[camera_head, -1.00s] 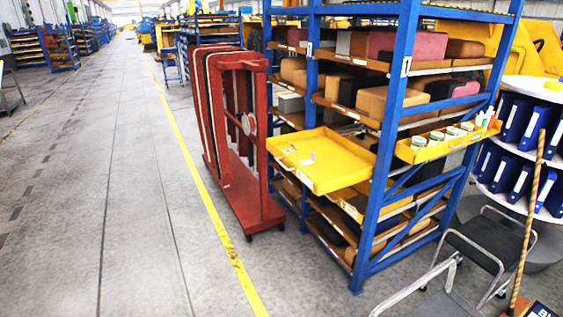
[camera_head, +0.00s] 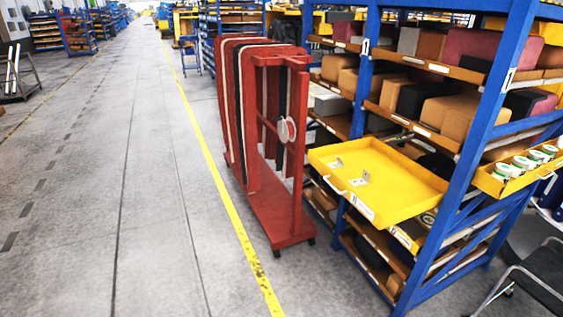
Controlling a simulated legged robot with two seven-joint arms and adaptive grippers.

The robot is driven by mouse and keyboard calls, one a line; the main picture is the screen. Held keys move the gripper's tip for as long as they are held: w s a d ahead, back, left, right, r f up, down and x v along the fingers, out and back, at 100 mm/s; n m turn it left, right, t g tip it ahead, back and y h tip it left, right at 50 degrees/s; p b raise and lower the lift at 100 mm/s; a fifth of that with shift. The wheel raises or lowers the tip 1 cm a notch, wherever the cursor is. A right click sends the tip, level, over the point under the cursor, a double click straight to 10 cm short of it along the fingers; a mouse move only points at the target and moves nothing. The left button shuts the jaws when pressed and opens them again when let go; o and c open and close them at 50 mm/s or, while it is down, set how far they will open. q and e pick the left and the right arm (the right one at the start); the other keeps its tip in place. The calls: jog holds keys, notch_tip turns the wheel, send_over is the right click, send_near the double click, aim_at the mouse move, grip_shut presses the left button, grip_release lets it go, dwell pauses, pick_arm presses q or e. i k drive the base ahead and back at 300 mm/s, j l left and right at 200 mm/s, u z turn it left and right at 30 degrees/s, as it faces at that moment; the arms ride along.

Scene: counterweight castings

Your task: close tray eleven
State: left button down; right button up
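A yellow tray (camera_head: 385,184) sticks out from the front of the blue shelving rack (camera_head: 480,130). It is pulled well out and holds a few small pale pieces (camera_head: 350,177) on its floor. Its front edge has a handle and a white label that is too small to read, so I cannot tell its number. Another yellow tray (camera_head: 410,234) sits below it, mostly inside the rack. Neither of my grippers shows in the head view.
A red wheeled cart (camera_head: 275,228) with upright panels stands left of the pulled-out tray. A yellow side bin (camera_head: 520,172) holds several white-and-green jars. A dark chair (camera_head: 540,275) is at the lower right. The grey floor (camera_head: 150,220) on the left is clear.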

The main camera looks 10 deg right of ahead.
aim_at(399, 189)
jog(key=i+z, duration=0.15)
jog(key=i, duration=0.2)
jog(key=i+j+z, duration=0.2)
jog(key=i, duration=0.15)
jog(key=i+l+z, duration=0.1)
jog(key=z, duration=0.25)
jog(key=i+z, duration=0.55)
jog(key=z, duration=0.15)
